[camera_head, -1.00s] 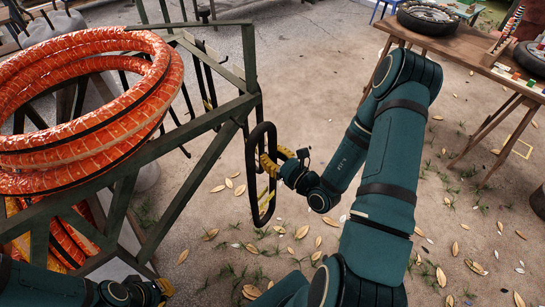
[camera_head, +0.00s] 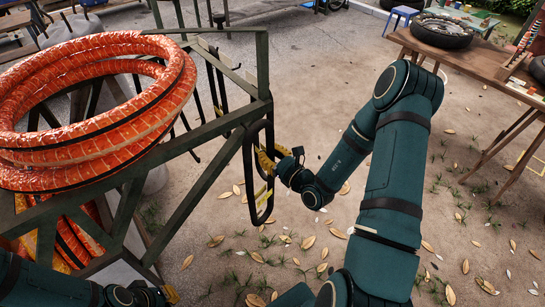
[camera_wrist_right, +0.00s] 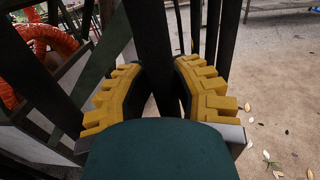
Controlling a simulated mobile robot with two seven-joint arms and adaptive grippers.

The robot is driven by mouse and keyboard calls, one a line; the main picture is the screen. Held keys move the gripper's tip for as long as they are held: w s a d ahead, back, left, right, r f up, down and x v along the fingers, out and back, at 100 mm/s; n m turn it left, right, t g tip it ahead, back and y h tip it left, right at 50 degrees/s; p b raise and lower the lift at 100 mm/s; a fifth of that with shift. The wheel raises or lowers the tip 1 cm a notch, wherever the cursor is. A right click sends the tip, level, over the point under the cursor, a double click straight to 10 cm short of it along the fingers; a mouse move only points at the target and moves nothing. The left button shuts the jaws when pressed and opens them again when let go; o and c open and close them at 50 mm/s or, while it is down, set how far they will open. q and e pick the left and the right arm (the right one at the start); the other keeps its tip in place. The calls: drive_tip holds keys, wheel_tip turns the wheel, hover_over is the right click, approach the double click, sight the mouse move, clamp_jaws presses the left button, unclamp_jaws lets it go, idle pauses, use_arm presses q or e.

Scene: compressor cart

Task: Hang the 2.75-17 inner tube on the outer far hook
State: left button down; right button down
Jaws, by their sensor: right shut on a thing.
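The black inner tube (camera_head: 247,182) hangs upright as a long narrow loop beside the end of the dark green rack (camera_head: 170,215). My right gripper (camera_head: 266,162) is shut on its right side. In the right wrist view, the yellow fingers of my right gripper (camera_wrist_right: 165,92) close around a broad black strip of the tube (camera_wrist_right: 150,40). The tube's top is at the rack's corner; I cannot tell whether they touch. Hooks (camera_head: 232,66) stick out near the rack's far end, with dark loops hanging there. My left gripper (camera_head: 168,294) shows only partly at the bottom edge.
Large orange coiled hoses (camera_head: 90,150) lie on the rack at left. A wooden table (camera_head: 460,52) with a tyre (camera_head: 443,30) stands at right. A blue stool (camera_head: 400,14) stands behind. The leaf-strewn ground between rack and table is open.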

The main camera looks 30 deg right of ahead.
drive_tip(key=shift+w+a+f+b, duration=0.1)
drive_tip(key=shift+w+f+b, duration=0.35)
drive_tip(key=shift+w, duration=0.4)
drive_tip(key=shift+w+a+f+b, duration=0.1)
drive_tip(key=shift+w+f+b, duration=0.35)
drive_tip(key=shift+w, duration=0.45)
drive_tip(key=shift+w+f+b, duration=0.35)
drive_tip(key=shift+w+f, duration=0.15)
drive_tip(key=shift+w, duration=0.35)
drive_tip(key=c, duration=0.7)
unclamp_jaws()
drive_tip(key=shift+c, duration=0.2)
drive_tip(key=shift+s+f, duration=0.1)
drive_tip(key=shift+s, duration=0.05)
